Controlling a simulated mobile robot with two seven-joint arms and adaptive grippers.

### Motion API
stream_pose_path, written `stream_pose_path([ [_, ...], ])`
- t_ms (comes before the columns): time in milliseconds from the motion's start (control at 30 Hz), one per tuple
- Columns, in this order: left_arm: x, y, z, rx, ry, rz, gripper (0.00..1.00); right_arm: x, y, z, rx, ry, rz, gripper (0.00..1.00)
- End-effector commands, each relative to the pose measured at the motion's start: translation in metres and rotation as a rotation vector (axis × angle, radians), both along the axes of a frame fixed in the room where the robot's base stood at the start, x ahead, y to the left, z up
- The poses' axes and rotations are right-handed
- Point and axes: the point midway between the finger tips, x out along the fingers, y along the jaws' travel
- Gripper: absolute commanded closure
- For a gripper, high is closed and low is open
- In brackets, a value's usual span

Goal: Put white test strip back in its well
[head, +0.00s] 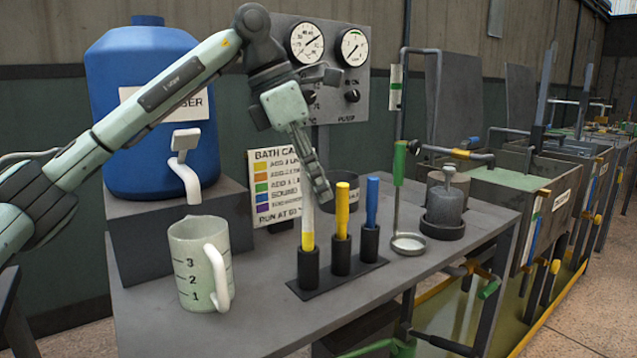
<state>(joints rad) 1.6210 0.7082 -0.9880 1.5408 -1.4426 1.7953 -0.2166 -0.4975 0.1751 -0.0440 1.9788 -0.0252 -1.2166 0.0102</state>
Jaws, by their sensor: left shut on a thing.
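The white test strip (308,222) hangs upright from my left gripper (318,188), which is shut on its upper part. Its lower end is yellow and meets the mouth of the leftmost black well (308,268). I cannot tell whether its tip is inside that well or just above it. The rack (345,275) has two more wells. The middle well holds a yellow strip (342,210) and the right well a blue strip (372,202). My right gripper is not in view.
A measuring jug (199,262) stands left of the rack. A blue drum (150,110) on a raised block, a bath card (272,187) and a gauge panel (325,65) are behind. The table front is clear.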

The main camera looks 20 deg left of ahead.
Motion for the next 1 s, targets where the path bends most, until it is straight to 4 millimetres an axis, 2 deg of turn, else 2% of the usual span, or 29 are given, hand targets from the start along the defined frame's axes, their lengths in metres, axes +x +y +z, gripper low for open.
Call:
stream_pose_path([
  [1000,0.0,0.0002,0.0008,0.0,0.0,0.0,1.0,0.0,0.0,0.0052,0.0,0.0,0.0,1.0],
])
